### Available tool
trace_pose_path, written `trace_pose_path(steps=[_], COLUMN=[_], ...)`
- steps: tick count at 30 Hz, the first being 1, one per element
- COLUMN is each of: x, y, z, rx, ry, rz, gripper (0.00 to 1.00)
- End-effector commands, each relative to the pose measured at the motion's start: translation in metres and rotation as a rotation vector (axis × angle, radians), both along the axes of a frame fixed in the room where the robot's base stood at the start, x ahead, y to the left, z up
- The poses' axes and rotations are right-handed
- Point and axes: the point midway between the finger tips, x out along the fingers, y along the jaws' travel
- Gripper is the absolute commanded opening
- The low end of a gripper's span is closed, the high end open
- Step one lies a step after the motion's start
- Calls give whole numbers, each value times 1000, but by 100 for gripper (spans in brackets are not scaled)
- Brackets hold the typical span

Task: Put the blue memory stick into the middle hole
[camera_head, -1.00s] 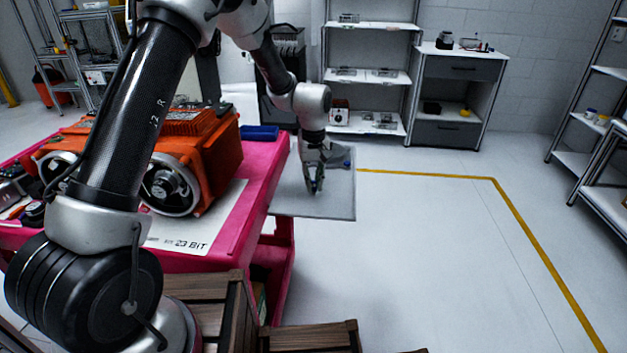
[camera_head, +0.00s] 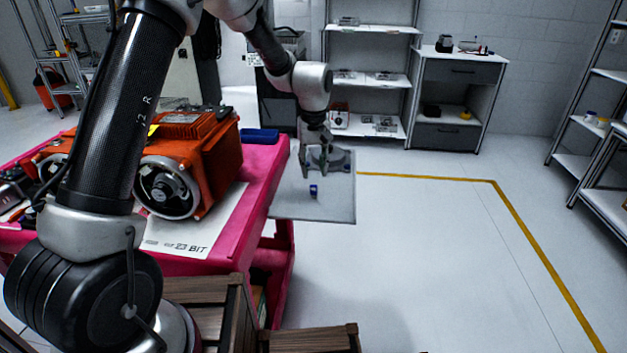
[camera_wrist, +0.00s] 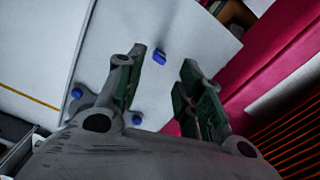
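A small blue piece (camera_head: 313,190), which looks like the memory stick, is on the grey plate (camera_head: 338,207) beside the pink table. In the wrist view the blue piece (camera_wrist: 160,57) shows between the two fingertips, apart from both. My gripper (camera_head: 316,171) is open and empty, a little above and behind it in the head view. Its spread fingers (camera_wrist: 165,66) also show in the wrist view. A grey bracket with blue spots (camera_wrist: 92,102) lies on the plate, partly hidden by the left finger. I cannot make out a middle hole.
The pink table (camera_head: 258,190) on the left holds an orange machine (camera_head: 205,150) and a dark blue block (camera_head: 259,135). Wooden crates (camera_head: 310,338) stand in front. Shelves (camera_head: 370,75) stand at the back. The floor on the right is clear.

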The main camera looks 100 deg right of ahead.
Motion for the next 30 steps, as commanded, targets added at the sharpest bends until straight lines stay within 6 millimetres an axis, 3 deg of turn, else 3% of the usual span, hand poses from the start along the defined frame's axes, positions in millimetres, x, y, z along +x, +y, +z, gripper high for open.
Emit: trace_pose_path(steps=[3, 7, 11, 14, 20, 30], x=[0, 0, -3, -2, 11, 21], y=[0, 0, 2, 25, 37, 43], z=[27, 47, 58, 55, 30, 0], rx=[-3, -1, -1, 6, -64, -136], ry=[2, 1, 0, -28, -85, -268], rz=[0, 0, -6, -51, -612, -1969], gripper=[37, 37, 44, 44, 44, 44])
